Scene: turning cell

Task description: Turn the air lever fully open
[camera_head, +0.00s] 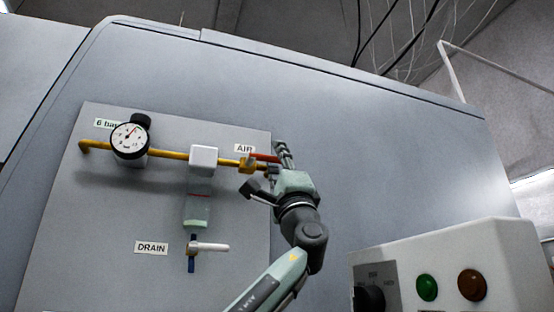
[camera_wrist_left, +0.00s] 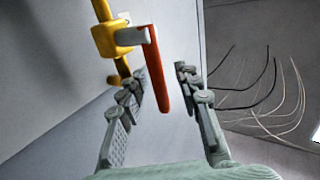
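The red air lever (camera_head: 264,157) sits on the brass-yellow valve (camera_head: 247,163) at the right end of the yellow pipe, by the AIR label. In the head view it lies nearly in line with the pipe, pointing right. My left gripper (camera_head: 266,168) is open around it, one finger above and one below. In the left wrist view the lever (camera_wrist_left: 158,75) reaches between the two spread fingers of the gripper (camera_wrist_left: 160,73), with a gap visible on each side. Its pivot end meets the yellow valve body (camera_wrist_left: 112,38). My right gripper is out of view.
A pressure gauge (camera_head: 130,140) and a white filter unit (camera_head: 203,158) with a clear bowl sit left along the pipe. The white drain lever (camera_head: 212,246) is below. A control box (camera_head: 450,265) with green and brown buttons stands at lower right.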

